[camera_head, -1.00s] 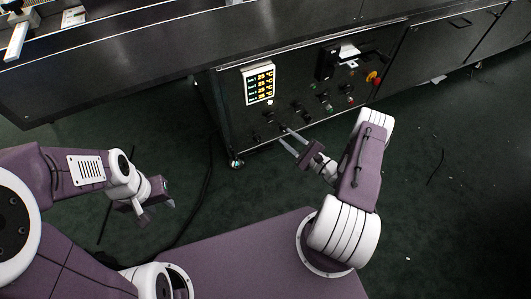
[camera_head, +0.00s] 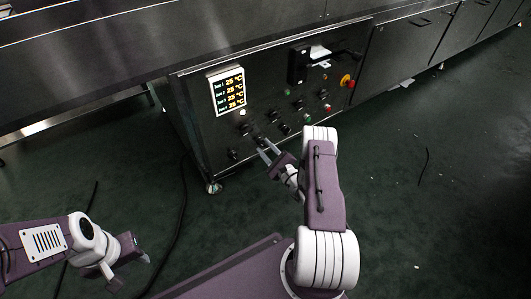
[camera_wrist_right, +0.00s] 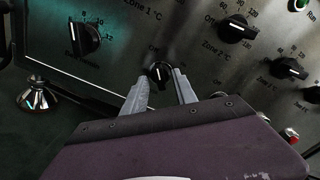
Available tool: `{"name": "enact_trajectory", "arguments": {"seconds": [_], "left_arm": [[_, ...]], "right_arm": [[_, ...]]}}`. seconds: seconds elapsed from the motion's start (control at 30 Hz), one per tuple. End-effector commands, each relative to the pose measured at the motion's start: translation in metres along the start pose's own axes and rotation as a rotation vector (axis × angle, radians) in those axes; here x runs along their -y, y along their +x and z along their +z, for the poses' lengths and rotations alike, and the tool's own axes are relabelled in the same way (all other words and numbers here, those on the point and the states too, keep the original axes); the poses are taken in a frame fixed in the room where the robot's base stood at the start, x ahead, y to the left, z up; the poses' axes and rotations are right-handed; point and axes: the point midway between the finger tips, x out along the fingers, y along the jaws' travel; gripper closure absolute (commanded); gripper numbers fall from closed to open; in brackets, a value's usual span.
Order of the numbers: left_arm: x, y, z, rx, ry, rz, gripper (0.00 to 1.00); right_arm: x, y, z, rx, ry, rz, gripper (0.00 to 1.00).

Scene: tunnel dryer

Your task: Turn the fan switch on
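The dark control panel (camera_head: 270,105) is on the front of the dryer. A small black rotary switch (camera_wrist_right: 159,72) with a white pointer line sits between my right gripper's fingertips in the right wrist view. Its label is only partly legible, so I cannot confirm from it that this is the fan switch. My right gripper (camera_wrist_right: 161,84) is open, with one finger on each side of the switch; I cannot tell whether they touch it. In the head view my right gripper (camera_head: 264,148) reaches the panel's lower part. My left gripper (camera_head: 128,272) is open and empty at lower left, above the floor.
Large dial knobs (camera_wrist_right: 83,40) and (camera_wrist_right: 236,28) flank the switch. A cable (camera_head: 182,205) lies on the floor.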

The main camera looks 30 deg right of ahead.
Motion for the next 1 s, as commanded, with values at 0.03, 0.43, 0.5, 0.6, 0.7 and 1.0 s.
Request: {"name": "enact_trajectory", "arguments": {"seconds": [0.03, 0.43, 0.5, 0.6, 0.7, 1.0], "left_arm": [[0.000, 0.001, 0.000, 0.000, 0.000, 0.000, 0.64], [0.000, 0.000, 0.000, 0.000, 0.000, 0.000, 0.64], [0.000, 0.000, 0.000, 0.000, 0.000, 0.000, 0.64], [0.000, -0.001, 0.000, 0.000, 0.000, 0.000, 0.64], [0.000, -0.004, 0.000, 0.000, 0.000, 0.000, 0.64], [0.000, -0.019, -0.002, 0.000, 0.000, 0.000, 0.64]], "right_arm": [[0.000, 0.001, 0.000, 0.001, 0.000, 0.000, 0.66], [0.001, 0.001, 0.001, 0.000, 0.000, 0.000, 1.00], [0.001, 0.001, 0.001, 0.000, 0.001, 0.000, 1.00], [0.001, 0.001, 0.001, 0.000, 0.008, 0.000, 1.00], [0.001, 0.001, 0.001, 0.000, 0.028, 0.001, 1.00], [0.003, 0.000, 0.003, -0.001, 0.211, 0.001, 1.00]]}}
